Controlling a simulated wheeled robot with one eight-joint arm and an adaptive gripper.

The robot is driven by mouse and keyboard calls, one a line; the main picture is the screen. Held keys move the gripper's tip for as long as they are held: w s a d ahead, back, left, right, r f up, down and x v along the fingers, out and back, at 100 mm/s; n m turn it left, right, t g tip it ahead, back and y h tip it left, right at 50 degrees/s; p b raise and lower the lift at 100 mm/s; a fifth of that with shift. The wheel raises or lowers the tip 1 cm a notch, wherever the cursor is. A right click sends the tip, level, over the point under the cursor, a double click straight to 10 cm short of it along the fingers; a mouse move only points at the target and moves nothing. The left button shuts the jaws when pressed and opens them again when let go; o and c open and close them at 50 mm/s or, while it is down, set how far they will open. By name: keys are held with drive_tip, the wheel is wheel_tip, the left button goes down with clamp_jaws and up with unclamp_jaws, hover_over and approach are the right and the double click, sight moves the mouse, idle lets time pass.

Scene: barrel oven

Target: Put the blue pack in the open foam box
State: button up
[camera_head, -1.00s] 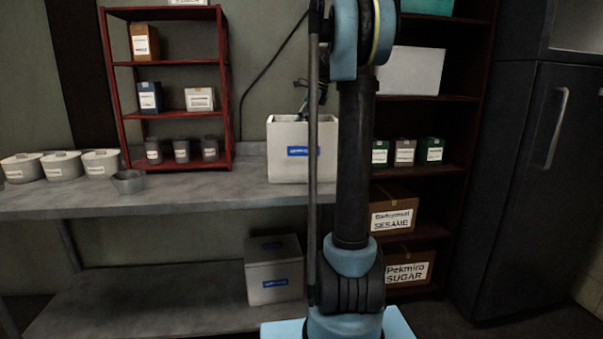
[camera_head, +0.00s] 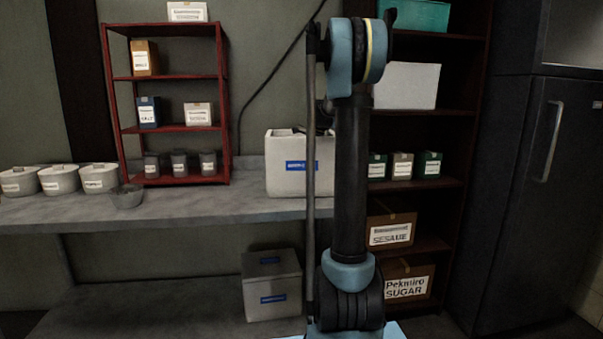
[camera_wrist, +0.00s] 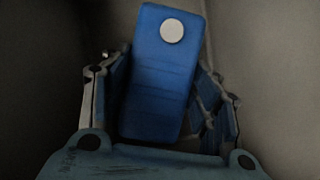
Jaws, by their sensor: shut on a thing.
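The open foam box (camera_head: 282,180) is pale with a blue label and stands on the worktop, partly behind my arm. The blue pack (camera_wrist: 158,105) shows in the wrist view, upright with a round white spot near its top end. My gripper (camera_wrist: 158,82) is shut on the pack, with one finger along each side. Pale walls surround the pack and fingers in the wrist view, matching the inside of the foam box. In the head view my gripper is mostly hidden behind my arm, at the box's opening; the pack cannot be seen there.
A closed foam box (camera_head: 272,288) stands on the lower shelf. A red rack (camera_head: 173,128) with small boxes and jars, white tubs (camera_head: 58,181) and a grey bowl (camera_head: 127,196) are to the left. A dark shelf unit (camera_head: 440,110) and a fridge (camera_head: 535,190) are to the right.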

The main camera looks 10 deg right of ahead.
drive_tip(key=shift+f, duration=0.5)
drive_tip(key=shift+f, duration=0.6)
drive_tip(key=o, duration=1.4)
drive_tip(key=shift+a+v, duration=0.2)
drive_tip(key=shift+v, duration=4.15)
drive_tip(key=shift+w+r, duration=0.1)
